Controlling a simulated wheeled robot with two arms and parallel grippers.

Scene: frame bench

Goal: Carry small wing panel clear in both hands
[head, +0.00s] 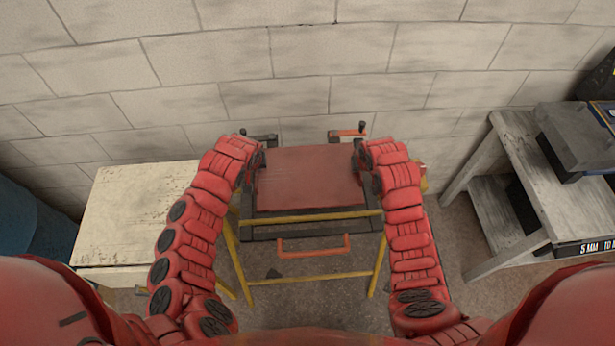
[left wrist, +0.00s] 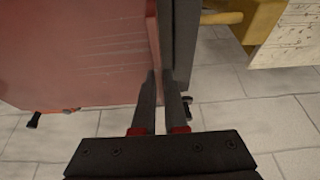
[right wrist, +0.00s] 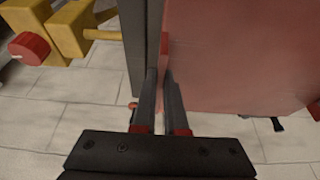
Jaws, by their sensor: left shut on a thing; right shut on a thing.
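The small wing panel is a flat red sheet (head: 310,180) in the middle of the head view, over a yellow-legged frame bench (head: 310,217). It also fills the upper left of the left wrist view (left wrist: 75,50) and the upper right of the right wrist view (right wrist: 245,50). My left gripper (head: 260,160) is shut on the panel's left edge; its fingers (left wrist: 165,85) pinch a thin rim. My right gripper (head: 360,162) is shut on the right edge, with its fingers (right wrist: 164,82) on a similar rim. I cannot tell whether the panel touches the frame.
An orange-tipped clamp (head: 347,133) and a dark clamp (head: 262,138) stand behind the panel. A red handle (head: 314,247) is at the bench front. A pale worn table (head: 130,205) is left; a grey shelf bench (head: 520,160) is right. A block wall (head: 300,60) closes the back.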

